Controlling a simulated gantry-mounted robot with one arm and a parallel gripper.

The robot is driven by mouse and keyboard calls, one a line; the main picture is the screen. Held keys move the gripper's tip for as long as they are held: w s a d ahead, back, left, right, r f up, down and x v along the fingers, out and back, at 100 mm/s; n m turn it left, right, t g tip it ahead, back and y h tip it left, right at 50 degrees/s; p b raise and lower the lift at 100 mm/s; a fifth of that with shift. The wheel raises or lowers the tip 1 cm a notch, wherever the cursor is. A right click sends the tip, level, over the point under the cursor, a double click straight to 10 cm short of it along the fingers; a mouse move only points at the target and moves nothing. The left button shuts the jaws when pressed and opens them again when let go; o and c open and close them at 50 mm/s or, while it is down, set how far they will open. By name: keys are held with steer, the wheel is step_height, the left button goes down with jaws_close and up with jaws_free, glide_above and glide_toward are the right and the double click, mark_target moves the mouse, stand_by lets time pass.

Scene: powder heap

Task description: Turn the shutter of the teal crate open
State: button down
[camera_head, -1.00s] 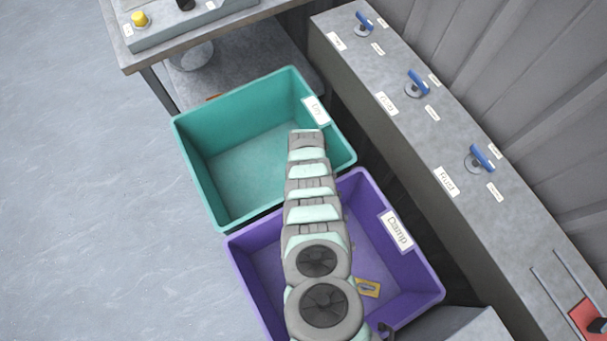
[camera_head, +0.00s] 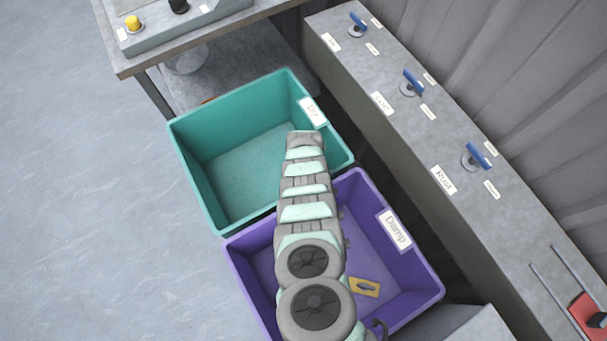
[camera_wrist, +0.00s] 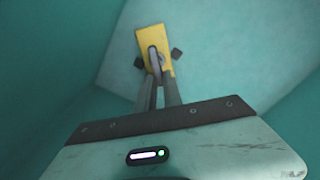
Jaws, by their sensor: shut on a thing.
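The teal crate (camera_head: 192,170), labelled Dry, stands at the centre of the head view. My arm reaches over it and hides its near right part, with the gripper and shutter out of sight there. In the wrist view the shutter (camera_wrist: 148,36) is a yellow plate with a grey handle, against the pale teal crate surface. Two small dark blocks sit beside it, one on each side. My gripper (camera_wrist: 156,72) is shut on the grey handle. The plate lies nearly lengthwise in the wrist view, tilted slightly.
A purple crate (camera_head: 262,296) labelled Damp adjoins the teal one, with its own yellow plate (camera_head: 365,287) inside. A grey counter (camera_head: 450,150) with several blue-handled valves runs along the right. A bench (camera_head: 135,62) stands at the upper left. The left floor is clear.

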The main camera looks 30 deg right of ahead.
steer(key=c, duration=1.5)
jaws_free()
step_height(320, 180, up, 8)
steer(key=p, duration=0.6)
steer(key=shift+w+r+p, duration=0.1)
steer(key=shift+r+p, duration=0.1)
steer(key=shift+p, duration=0.2)
steer(key=shift+r+p, duration=0.45)
steer(key=shift+r, duration=0.7)
